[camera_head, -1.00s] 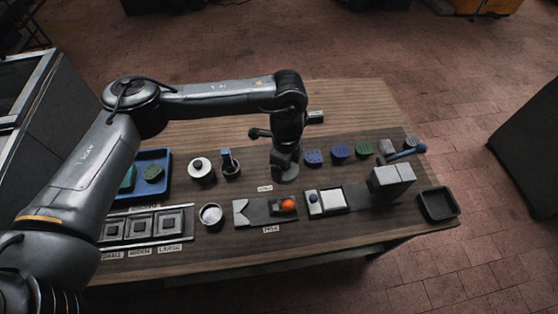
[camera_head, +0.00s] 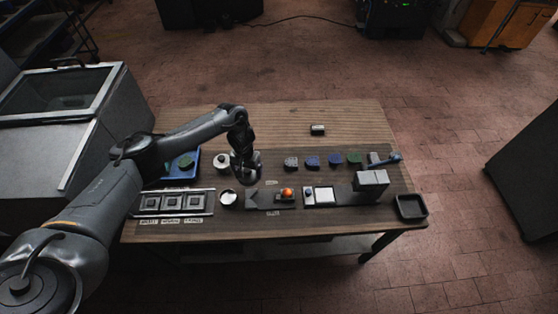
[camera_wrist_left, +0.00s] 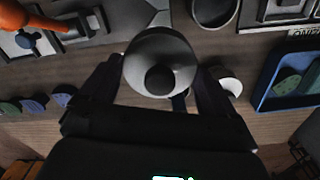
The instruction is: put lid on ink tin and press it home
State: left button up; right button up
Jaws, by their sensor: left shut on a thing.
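My left gripper (camera_head: 243,174) is shut on a round grey lid with a dark knob; the lid (camera_wrist_left: 160,62) shows between the two fingers in the left wrist view. An open round tin (camera_head: 228,197) stands in front and slightly left of the gripper in the head view. Its rim also shows at the top of the left wrist view (camera_wrist_left: 213,24), apart from the held lid. The gripper hides most of the lid in the head view. My right gripper is not in view.
A white pot with a dark knob (camera_head: 221,160) stands behind the tin. A fixture with an orange ball (camera_head: 288,192) and a grey block (camera_head: 371,180) are to the right. A blue tray (camera_wrist_left: 265,88) and a black tray (camera_head: 411,206) flank the work area. The table's back is mostly clear.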

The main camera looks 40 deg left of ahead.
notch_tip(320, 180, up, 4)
jog(key=p, duration=0.3)
pick_arm(q)
jog(key=shift+n, duration=0.4)
jog(key=shift+s+a+f+b, duration=0.6)
jog(key=shift+s+f+b, duration=0.3)
jog(key=shift+s, duration=0.65)
jog(key=shift+s+a+f+b, duration=0.65)
jog(key=shift+s+f, duration=0.3)
jog(key=shift+s, duration=0.65)
jog(key=shift+s+a+f+b, duration=0.55)
jog(key=shift+s+f+b, duration=0.35)
jog(key=shift+s, duration=0.65)
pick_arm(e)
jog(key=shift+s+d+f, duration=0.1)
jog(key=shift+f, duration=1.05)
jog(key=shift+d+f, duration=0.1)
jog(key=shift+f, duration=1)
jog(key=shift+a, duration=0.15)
pick_arm(q)
jog(key=shift+p, duration=0.3)
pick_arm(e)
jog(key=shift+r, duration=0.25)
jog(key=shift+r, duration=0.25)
pick_arm(q)
jog(key=shift+f, duration=0.1)
jog(key=shift+f+p, duration=0.25)
jog(key=shift+p, duration=0.1)
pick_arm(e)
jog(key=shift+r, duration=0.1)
